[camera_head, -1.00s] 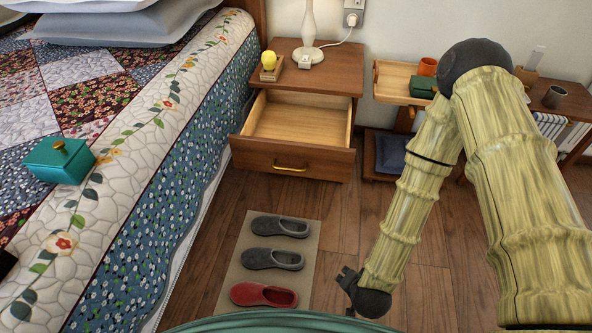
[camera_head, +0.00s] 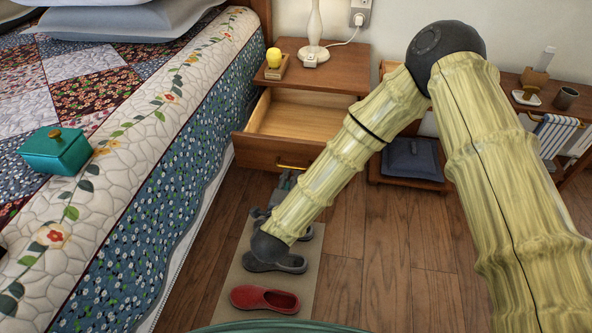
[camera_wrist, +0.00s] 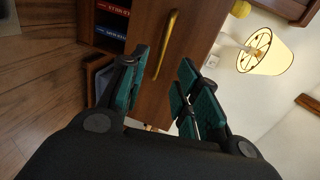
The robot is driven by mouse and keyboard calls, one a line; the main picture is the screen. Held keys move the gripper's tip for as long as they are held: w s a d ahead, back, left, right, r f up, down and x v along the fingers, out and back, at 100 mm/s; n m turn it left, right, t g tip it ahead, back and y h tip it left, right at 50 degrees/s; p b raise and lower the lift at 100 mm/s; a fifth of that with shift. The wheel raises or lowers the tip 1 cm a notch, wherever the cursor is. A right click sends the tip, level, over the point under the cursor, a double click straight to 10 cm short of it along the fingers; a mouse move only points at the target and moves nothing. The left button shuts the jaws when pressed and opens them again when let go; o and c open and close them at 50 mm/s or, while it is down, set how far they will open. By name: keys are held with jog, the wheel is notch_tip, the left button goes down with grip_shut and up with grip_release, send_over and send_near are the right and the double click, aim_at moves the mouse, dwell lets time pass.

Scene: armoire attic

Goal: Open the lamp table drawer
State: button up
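The lamp table (camera_head: 335,75) stands beside the bed. Its drawer (camera_head: 285,115) is pulled out, with its pale, bare inside showing. The brown drawer front carries a brass bar handle (camera_head: 291,167), partly hidden by my arm. In the wrist view the handle (camera_wrist: 165,45) runs lengthwise on the front, seen between and beyond my fingertips. My gripper (camera_head: 286,181) is just in front of and below the drawer front, partly hidden behind my arm. The wrist view shows my gripper (camera_wrist: 165,90) with its teal-padded fingers apart and nothing between the pads.
The lamp (camera_head: 314,35) and a yellow object on a small wooden block (camera_head: 275,65) stand on the table. The bed (camera_head: 185,150) borders the left side. Slippers, including a red one (camera_head: 264,299), lie on a mat below. A low shelf holds a dark cushion (camera_head: 411,160).

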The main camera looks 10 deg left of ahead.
aim_at(296, 168)
jog(key=b+x, duration=0.2)
jog(key=x, duration=0.5)
jog(key=shift+w+f, duration=0.1)
jog(key=shift+w, duration=0.2)
grip_shut()
